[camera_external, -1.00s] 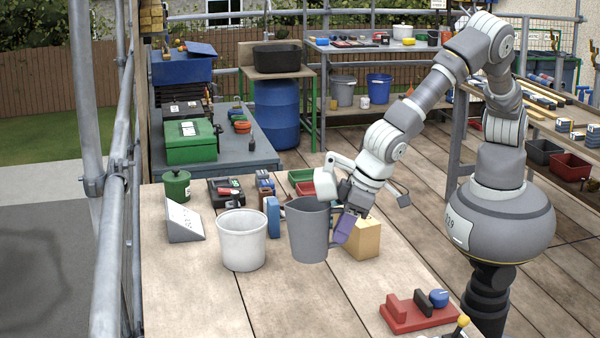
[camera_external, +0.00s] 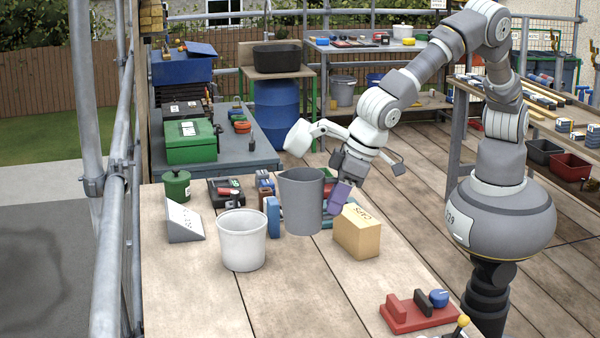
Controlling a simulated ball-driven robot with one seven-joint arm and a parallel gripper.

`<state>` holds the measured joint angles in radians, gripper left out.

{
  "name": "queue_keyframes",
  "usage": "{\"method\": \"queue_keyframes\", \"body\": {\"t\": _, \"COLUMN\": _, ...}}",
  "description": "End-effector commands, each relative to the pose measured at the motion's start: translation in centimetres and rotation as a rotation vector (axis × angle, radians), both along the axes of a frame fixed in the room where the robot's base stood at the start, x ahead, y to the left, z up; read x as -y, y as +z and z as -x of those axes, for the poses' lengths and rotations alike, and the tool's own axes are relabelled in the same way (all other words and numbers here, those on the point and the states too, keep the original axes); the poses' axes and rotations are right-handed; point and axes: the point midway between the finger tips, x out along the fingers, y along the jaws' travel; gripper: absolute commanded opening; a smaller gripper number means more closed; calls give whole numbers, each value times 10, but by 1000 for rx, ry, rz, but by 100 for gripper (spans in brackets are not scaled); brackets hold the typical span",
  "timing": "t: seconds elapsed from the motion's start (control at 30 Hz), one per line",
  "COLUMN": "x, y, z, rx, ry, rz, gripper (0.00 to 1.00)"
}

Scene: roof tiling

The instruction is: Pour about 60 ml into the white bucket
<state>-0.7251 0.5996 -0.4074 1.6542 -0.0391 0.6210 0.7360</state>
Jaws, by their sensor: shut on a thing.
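The white bucket (camera_external: 242,243) stands upright on the wooden table, left of the middle. A grey jug (camera_external: 301,203) is up and to the right of it, nearly upright and apart from the bucket. My gripper (camera_external: 340,192) is shut on the jug's handle side at its right, with purple finger pieces showing there. The jug appears held above the table. The handle is largely covered by the fingers. What is inside the jug and the bucket cannot be seen.
A yellow box (camera_external: 357,232) stands right of the jug. A blue object (camera_external: 273,217) stands just behind the bucket. A grey wedge (camera_external: 184,221) and a green canister (camera_external: 176,186) are to the left. A red block holder (camera_external: 418,313) lies front right.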

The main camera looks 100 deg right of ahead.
Motion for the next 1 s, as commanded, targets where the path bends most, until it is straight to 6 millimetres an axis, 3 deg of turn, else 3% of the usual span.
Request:
{"method": "queue_keyframes", "body": {"t": 0.27, "x": 31, "y": -3, "z": -28, "rx": -2, "ry": 113, "rz": 1, "gripper": 0}}
{"method": "queue_keyframes", "body": {"t": 0.47, "x": 76, "y": -10, "z": -58, "rx": -2, "ry": 258, "rz": 2, "gripper": 0}}
{"method": "queue_keyframes", "body": {"t": 0.67, "x": 140, "y": -16, "z": -91, "rx": -1, "ry": 433, "rz": 5, "gripper": 0}}
{"method": "queue_keyframes", "body": {"t": 0.8, "x": 195, "y": -14, "z": -110, "rx": 1, "ry": 546, "rz": 7, "gripper": 0}}
{"method": "queue_keyframes", "body": {"t": 1.0, "x": 262, "y": -8, "z": -125, "rx": 2, "ry": 655, "rz": 14, "gripper": 0}}
